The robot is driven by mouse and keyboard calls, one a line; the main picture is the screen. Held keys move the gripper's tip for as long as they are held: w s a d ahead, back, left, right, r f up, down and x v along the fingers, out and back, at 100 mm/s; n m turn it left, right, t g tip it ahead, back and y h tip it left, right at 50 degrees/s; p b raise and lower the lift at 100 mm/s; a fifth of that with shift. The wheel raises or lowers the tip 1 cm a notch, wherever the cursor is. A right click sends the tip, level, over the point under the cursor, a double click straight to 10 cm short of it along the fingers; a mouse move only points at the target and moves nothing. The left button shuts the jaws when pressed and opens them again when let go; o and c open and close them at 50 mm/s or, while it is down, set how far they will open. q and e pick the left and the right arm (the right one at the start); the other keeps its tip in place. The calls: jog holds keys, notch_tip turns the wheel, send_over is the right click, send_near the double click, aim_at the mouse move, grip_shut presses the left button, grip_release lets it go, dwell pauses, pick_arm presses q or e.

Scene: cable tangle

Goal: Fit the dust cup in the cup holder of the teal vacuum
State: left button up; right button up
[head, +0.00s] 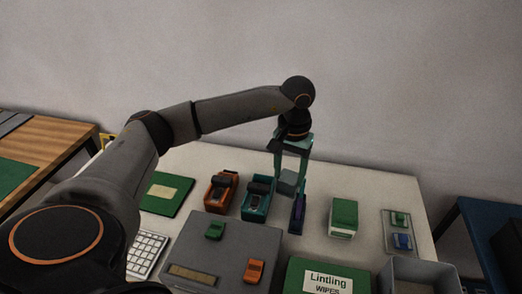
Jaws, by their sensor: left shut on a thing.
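The teal vacuum (257,207) stands on the table near the middle, with a dark part and an opening on its top. My left gripper (290,181) points down just right of the teal vacuum and is shut on a small grey block-like piece, which looks like the dust cup (287,184). The cup is held between the fingers, apart from the vacuum's opening. Its underside and exact fit in the jaws are too small to tell. My right gripper is out of view.
An orange vacuum (221,197) stands left of the teal one. A purple object (297,217) stands below my gripper.

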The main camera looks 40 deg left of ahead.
pick_arm(q)
jog(key=w+a+f+n+b, duration=0.2)
jog(key=a+f+b, duration=0.4)
jog(key=a, duration=0.6)
jog(key=shift+w+f+n, duration=0.3)
jog(key=shift+w+f, duration=0.4)
jog(key=shift+f, duration=0.25)
jog(key=shift+f, duration=0.25)
jog(key=shift+f, duration=0.1)
jog(key=shift+f+b, duration=0.45)
jog(key=shift+f, duration=0.35)
jog(key=shift+f, duration=0.3)
jog(key=shift+f+b, duration=0.4)
